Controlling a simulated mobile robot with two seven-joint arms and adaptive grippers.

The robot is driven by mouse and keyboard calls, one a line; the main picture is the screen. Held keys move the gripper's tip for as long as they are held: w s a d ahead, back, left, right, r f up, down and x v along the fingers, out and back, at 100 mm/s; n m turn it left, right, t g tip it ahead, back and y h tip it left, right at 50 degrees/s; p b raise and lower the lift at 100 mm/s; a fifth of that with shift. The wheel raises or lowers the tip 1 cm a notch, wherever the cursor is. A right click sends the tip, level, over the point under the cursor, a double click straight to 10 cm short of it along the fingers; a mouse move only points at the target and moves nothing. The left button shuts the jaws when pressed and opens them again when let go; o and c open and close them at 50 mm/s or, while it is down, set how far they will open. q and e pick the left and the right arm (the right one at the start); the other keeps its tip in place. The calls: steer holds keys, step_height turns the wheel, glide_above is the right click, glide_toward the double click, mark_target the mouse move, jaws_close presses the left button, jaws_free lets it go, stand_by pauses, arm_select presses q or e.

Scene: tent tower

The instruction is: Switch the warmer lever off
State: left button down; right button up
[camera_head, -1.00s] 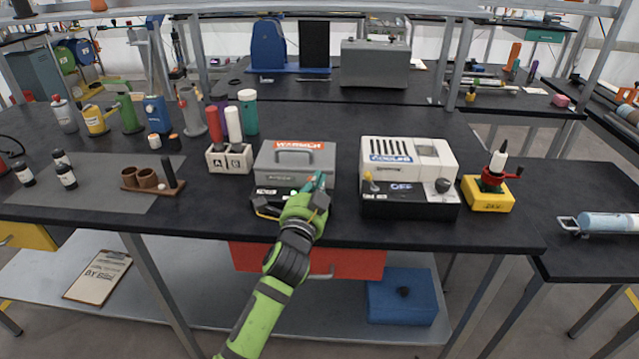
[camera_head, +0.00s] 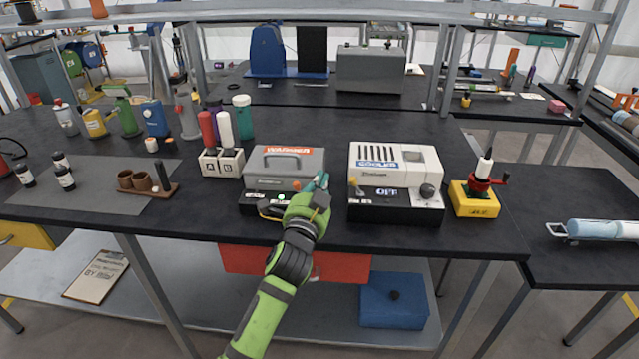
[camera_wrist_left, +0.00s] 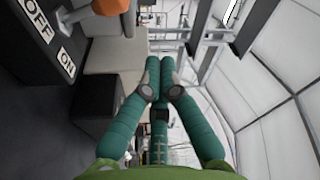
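The warmer (camera_head: 312,160) is a grey box with a handle and an orange-red label, on a black base at the bench's front. My left gripper (camera_head: 322,182) is at its front right corner, between warmer and cooler, covering part of the base. In the left wrist view the left gripper's teal fingers (camera_wrist_left: 157,75) meet at their tips, with nothing visible between them. An OFF plate (camera_wrist_left: 38,20) and an ON plate (camera_wrist_left: 66,65) lie on the black base at left. An orange knob (camera_wrist_left: 107,7), seemingly the lever's, is cut by the top edge, nearer OFF. The right gripper is out of view.
The white cooler (camera_head: 395,158), its display reading OFF, stands close right of my left gripper. A yellow-based stand (camera_head: 474,200) is further right. A bottle holder (camera_head: 221,164) stands left of the warmer. A narrow strip of bench in front is clear.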

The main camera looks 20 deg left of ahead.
arm_select(q)
steer(key=s+b, duration=0.1)
steer(key=s, duration=0.8)
steer(key=shift+d+f, duration=0.25)
steer(key=shift+f, duration=0.2)
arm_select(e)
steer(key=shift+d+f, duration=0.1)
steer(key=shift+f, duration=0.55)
arm_select(q)
steer(key=shift+s, duration=0.1)
